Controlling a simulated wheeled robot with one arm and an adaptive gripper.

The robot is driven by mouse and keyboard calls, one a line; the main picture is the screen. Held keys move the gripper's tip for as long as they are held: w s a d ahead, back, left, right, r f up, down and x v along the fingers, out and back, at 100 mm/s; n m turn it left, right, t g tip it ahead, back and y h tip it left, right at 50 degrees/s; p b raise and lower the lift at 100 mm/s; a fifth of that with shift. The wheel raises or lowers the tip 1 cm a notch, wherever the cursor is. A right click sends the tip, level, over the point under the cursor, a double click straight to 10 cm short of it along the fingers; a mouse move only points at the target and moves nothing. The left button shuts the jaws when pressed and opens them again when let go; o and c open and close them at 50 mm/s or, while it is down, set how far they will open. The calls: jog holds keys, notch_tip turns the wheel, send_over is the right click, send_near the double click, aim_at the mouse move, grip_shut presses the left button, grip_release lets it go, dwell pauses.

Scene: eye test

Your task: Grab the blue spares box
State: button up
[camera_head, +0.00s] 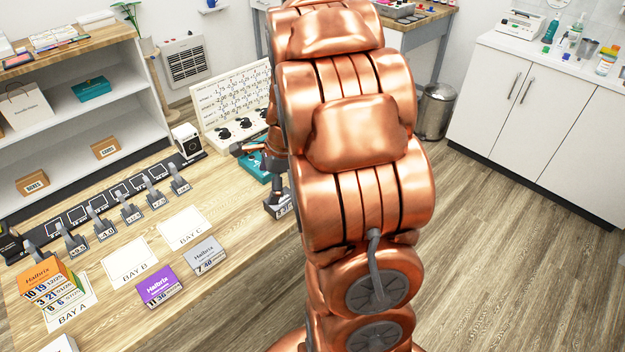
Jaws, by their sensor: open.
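A teal-blue box (254,167) lies on the wooden table, just left of my arm. My arm hides part of it, and I cannot read its label. My gripper (256,155) is over this box with its jaws open; part of it is hidden behind my arm. I cannot tell whether the fingers touch the box. A second teal-blue box (91,88) with small print stands on the white shelf at the left. I cannot read which of the two is marked spares.
Numbered lens stands (130,210) line the table, with another stand (278,206) beside my arm. A lettered board (232,105) stands behind the teal box. Orange (45,276), purple (158,285) and grey (206,254) boxes lie in front. White bay cards (183,228) lie flat.

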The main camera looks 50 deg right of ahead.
jog(key=d+f+m, duration=0.2)
jog(key=d+m, duration=0.2)
jog(key=d, duration=0.2)
jog(key=w+d+f+m+t+h, duration=0.1)
jog(key=d+f+m, duration=0.2)
jog(key=d, duration=0.4)
jog(key=d+f+m+h+p, duration=0.1)
jog(key=d+f+m, duration=0.1)
jog(key=d+m, duration=0.3)
jog(key=shift+w+d+f+t, duration=0.1)
jog(key=shift+d+f+t, duration=0.1)
jog(key=shift+d, duration=0.25)
jog(key=shift+w+d+f+t, duration=0.1)
jog(key=shift+d+f, duration=0.1)
jog(key=shift+d, duration=0.25)
jog(key=shift+p+x, duration=0.9)
jog(key=shift+x, duration=2.9)
jog(key=shift+a, duration=0.1)
jog(key=c, duration=0.9)
jog(key=shift+o, duration=0.2)
jog(key=shift+r, duration=0.15)
